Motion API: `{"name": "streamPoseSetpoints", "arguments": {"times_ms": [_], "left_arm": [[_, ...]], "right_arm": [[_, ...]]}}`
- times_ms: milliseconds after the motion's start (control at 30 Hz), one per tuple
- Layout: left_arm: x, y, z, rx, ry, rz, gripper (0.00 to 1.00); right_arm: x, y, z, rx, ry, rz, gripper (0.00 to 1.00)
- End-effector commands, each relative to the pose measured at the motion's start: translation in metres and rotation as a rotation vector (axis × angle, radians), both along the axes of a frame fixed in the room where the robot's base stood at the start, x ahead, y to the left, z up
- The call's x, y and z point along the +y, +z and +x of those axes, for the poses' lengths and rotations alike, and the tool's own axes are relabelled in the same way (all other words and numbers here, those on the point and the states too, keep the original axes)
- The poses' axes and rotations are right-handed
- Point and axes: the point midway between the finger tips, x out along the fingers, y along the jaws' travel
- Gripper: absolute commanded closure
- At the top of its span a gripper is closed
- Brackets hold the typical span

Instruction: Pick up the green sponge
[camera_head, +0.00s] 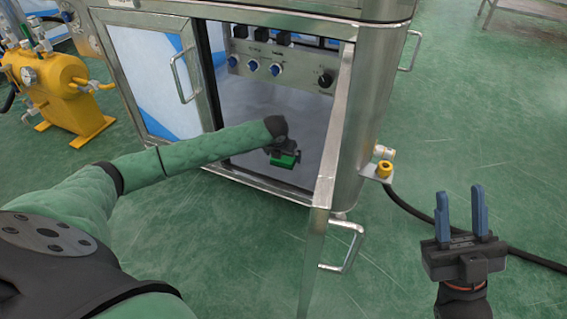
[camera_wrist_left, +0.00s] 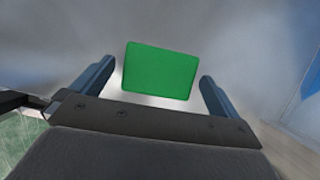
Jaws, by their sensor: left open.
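The green sponge (camera_wrist_left: 159,71) is a small green block lying inside the cabinet. In the left wrist view it sits between the two blue fingers, with a gap on each side. In the head view the sponge (camera_head: 284,160) shows just beyond the end of my left arm, on the cabinet floor. My left gripper (camera_wrist_left: 152,82) is open; in the head view its fingers are mostly hidden by the wrist. My right gripper (camera_head: 457,212) is open and empty, with its blue fingers pointing up, to the right of the cabinet.
The metal cabinet (camera_head: 349,120) has an open door (camera_head: 322,185) right of my left arm and a panel with knobs (camera_head: 275,68) inside at the top. A left door (camera_head: 150,75) stands beside the opening. A yellow machine (camera_head: 55,80) is at far left. Green floor lies right.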

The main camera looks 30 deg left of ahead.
Motion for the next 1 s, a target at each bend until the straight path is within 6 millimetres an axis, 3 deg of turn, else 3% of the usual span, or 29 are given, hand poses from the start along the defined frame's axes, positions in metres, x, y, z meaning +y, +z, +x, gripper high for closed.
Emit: {"name": "streamPoseSetpoints", "arguments": {"times_ms": [400,600,1000], "left_arm": [[0.0002,-0.0044,0.0017,0.0,0.0,0.0,0.0],[0.0002,-0.0044,0.0016,0.0,0.0,0.0,0.39],[0.0004,0.0005,0.0017,0.0,0.0,0.0,0.41]], "right_arm": [[0.0003,0.0025,0.0044,-0.008,-0.001,-0.007,0.64],[0.0003,0.0024,0.0042,-0.008,-0.001,-0.007,0.64],[0.0002,0.0061,0.0032,-0.012,-0.001,-0.005,0.64]]}}
